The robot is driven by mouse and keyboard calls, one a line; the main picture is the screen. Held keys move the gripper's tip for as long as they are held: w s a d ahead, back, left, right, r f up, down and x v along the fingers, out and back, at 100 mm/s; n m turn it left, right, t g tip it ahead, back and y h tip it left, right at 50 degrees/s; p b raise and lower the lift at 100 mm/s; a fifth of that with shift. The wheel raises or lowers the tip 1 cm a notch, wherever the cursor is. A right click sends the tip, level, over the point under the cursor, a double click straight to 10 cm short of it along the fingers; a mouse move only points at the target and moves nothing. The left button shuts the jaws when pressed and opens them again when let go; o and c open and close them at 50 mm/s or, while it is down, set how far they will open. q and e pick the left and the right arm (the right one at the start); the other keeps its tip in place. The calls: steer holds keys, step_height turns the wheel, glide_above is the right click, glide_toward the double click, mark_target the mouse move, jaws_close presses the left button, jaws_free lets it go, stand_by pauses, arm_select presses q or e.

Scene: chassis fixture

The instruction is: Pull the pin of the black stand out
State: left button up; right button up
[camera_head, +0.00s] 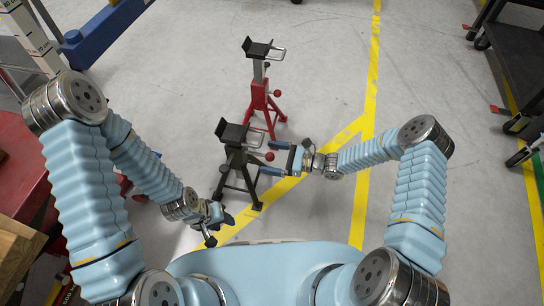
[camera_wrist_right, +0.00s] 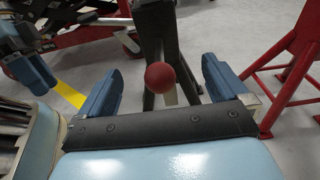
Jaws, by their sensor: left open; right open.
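The black stand (camera_head: 235,158) stands on the floor in front of me, with a flat black head and splayed legs. Its pin ends in a red ball (camera_head: 269,156) on the stand's right side. My right gripper (camera_head: 266,158) is open with its fingers on either side of the ball. In the right wrist view the red ball (camera_wrist_right: 159,77) shows between the two blue fingers, apart from both, in front of the dark post (camera_wrist_right: 156,28). The pin's shaft is mostly hidden behind the ball. My left gripper (camera_head: 220,229) is open and empty, low and left of the stand.
A red stand (camera_head: 260,98) with a similar head stands just behind the black one. A blue beam (camera_head: 103,32) is at the upper left, a red cabinet (camera_head: 20,160) at the left, and a dark cart (camera_head: 520,60) at the right. Floor between is clear.

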steer(key=v, duration=0.7)
steer(key=shift+d+f, duration=0.35)
steer(key=shift+d, duration=0.05)
steer(key=shift+s, duration=0.15)
